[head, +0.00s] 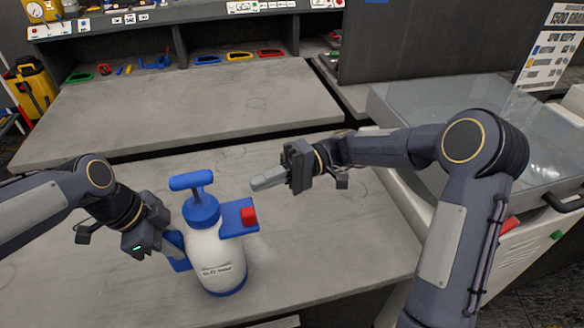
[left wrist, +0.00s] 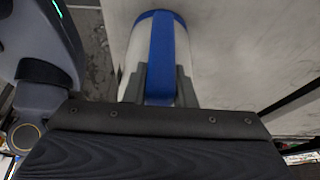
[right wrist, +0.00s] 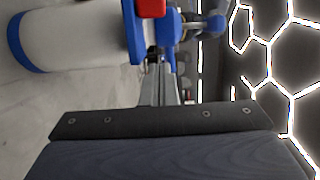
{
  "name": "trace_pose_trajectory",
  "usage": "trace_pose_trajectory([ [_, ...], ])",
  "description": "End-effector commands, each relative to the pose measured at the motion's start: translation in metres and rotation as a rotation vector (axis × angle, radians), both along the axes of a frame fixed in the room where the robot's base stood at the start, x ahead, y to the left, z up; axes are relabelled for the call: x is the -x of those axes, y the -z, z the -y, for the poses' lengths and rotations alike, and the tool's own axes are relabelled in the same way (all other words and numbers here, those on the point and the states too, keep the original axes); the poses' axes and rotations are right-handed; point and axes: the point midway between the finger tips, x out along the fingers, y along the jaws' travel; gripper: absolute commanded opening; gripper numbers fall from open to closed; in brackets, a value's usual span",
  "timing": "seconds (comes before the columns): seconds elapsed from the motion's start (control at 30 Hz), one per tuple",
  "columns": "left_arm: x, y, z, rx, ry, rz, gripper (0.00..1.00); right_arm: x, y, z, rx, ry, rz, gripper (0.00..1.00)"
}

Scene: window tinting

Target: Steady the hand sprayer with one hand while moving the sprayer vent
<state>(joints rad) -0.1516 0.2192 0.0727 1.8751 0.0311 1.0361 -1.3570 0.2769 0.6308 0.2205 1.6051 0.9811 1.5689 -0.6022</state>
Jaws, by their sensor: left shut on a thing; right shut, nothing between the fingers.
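The hand sprayer (head: 217,257) stands upright on the near grey table, with a white tank, blue base, blue cap and blue T-handle (head: 191,180). The red sprayer vent (head: 249,216) sits on a blue block on the sprayer's right side; it also shows in the right wrist view (right wrist: 151,8). My left gripper (head: 176,246) is shut on the blue strap at the sprayer's left side, which fills the gap between its fingers in the left wrist view (left wrist: 161,60). My right gripper (head: 262,182) is shut and empty, right of the sprayer and apart from the vent.
The near table (head: 330,240) is clear to the right of the sprayer. A second grey table (head: 200,110) lies behind, with a shelf of coloured tools. A machine with a clear lid (head: 440,110) stands at the right.

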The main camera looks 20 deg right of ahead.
Motion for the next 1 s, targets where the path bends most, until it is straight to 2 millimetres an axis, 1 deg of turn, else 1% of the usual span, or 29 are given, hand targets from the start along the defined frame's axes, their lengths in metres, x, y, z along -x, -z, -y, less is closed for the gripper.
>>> trace_pose_trajectory([
  [0.03,0.000,0.001,-0.001,-0.002,-0.001,0.001,0.00,-0.004,0.000,0.013,0.000,0.005,0.000,0.00],
  [0.1,0.000,0.001,-0.001,-0.002,-0.001,0.001,0.00,-0.008,0.000,0.028,0.000,0.005,0.000,0.00],
  [0.2,0.000,0.001,-0.001,-0.002,0.000,0.000,0.00,-0.012,0.000,0.047,0.001,0.004,0.001,0.00],
  [0.33,0.000,0.001,0.000,-0.002,0.000,0.000,0.00,-0.016,0.000,0.063,0.000,0.002,0.000,0.00],
  [0.5,0.000,0.001,0.000,-0.002,0.000,0.000,0.00,-0.018,0.000,0.073,0.000,0.000,0.000,0.00],
  [0.87,0.000,0.001,0.000,-0.002,0.001,0.000,0.00,-0.018,0.000,0.073,0.000,0.000,0.000,0.00],
  [0.9,0.000,0.001,0.000,-0.002,0.001,0.000,0.26,-0.018,0.000,0.073,0.000,0.000,0.000,0.00],
  [1.0,0.000,0.001,0.000,-0.002,0.001,0.000,0.39,-0.018,0.000,0.073,0.000,0.000,0.000,0.00],
])
